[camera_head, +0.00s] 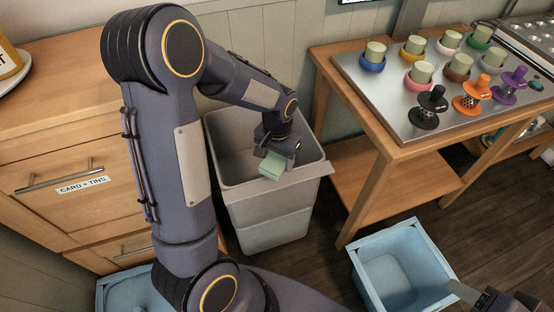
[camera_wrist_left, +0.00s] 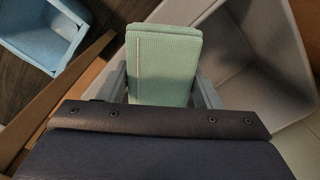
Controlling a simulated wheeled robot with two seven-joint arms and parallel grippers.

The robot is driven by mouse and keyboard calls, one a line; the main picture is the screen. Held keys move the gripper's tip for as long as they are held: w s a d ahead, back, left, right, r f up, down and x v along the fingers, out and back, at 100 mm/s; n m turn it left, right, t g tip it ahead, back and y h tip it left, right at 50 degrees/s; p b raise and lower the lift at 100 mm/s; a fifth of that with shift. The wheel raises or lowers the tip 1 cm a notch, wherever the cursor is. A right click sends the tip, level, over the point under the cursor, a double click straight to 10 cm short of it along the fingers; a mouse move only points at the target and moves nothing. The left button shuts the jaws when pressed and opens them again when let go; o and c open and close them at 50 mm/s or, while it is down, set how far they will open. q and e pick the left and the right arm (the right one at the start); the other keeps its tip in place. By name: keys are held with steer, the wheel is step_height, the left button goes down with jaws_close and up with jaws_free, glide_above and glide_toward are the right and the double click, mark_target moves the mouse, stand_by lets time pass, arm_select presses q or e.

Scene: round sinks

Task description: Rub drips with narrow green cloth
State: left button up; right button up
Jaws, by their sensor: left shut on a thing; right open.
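A pale green folded cloth (camera_head: 273,166) is in my left gripper (camera_head: 270,152), over the open grey bin. In the left wrist view the cloth (camera_wrist_left: 163,65) sits between the two fingers of my left gripper (camera_wrist_left: 163,85), with a light stripe along its left side. My right gripper (camera_head: 470,296) is partly in view at the bottom right edge, by the blue bin, empty as far as it shows. I cannot make out any drips.
The grey bin (camera_head: 264,219) stands between a wooden drawer cabinet (camera_head: 62,170) and a wooden table (camera_head: 385,165). A metal top (camera_head: 377,85) on the table carries colored cups and strainers. A blue bin (camera_head: 364,276) stands on the dark floor.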

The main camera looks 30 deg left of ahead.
arm_select(q)
steer(key=shift+r+p, duration=0.85)
steer(key=shift+r, duration=0.55)
